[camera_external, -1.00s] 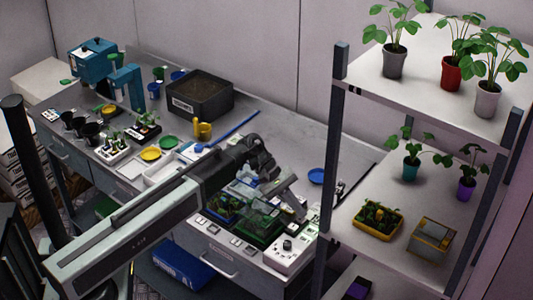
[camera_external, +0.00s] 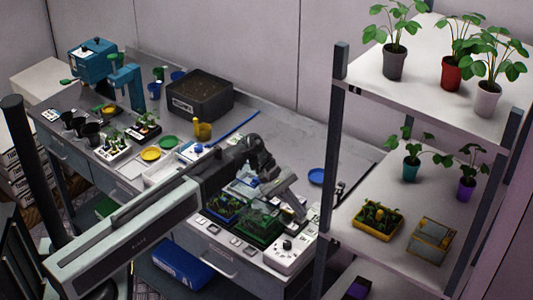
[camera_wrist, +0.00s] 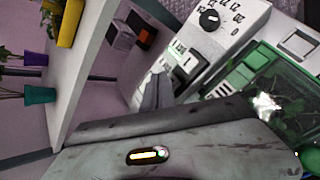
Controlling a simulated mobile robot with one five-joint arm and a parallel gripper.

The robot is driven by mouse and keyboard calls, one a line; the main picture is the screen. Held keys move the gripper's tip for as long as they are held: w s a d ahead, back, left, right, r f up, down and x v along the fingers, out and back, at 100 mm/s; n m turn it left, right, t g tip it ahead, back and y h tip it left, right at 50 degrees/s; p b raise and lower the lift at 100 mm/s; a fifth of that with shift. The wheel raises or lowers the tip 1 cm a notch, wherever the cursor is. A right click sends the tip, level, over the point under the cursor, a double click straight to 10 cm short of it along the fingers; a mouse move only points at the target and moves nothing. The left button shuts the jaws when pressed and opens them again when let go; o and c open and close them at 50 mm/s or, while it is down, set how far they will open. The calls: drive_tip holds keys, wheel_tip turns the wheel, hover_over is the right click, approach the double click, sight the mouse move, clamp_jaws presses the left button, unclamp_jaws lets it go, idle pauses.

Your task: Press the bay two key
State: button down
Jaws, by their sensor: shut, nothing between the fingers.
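My gripper (camera_wrist: 160,88) is shut and empty. In the wrist view its tips are beside the white control box (camera_wrist: 235,20), close to a dark rocker key (camera_wrist: 187,66) with green marks. Contact cannot be told. In the external view my gripper (camera_external: 301,213) is over the bench's front right corner, by the same white control box (camera_external: 289,257) with its black dial (camera_external: 287,244). The dial (camera_wrist: 210,19) also shows in the wrist view. Several small pale keys, one of them here (camera_external: 235,241), line the bench's front edge. I cannot read which is bay two.
A green tray with a clear lid (camera_external: 262,226) sits beside the control box, with a blue tray (camera_external: 222,209) to its left.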

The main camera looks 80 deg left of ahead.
sight(298, 217)
drive_tip(key=shift+r, duration=0.35)
wheel_tip(298, 217, up, 6)
drive_tip(key=p, duration=0.6)
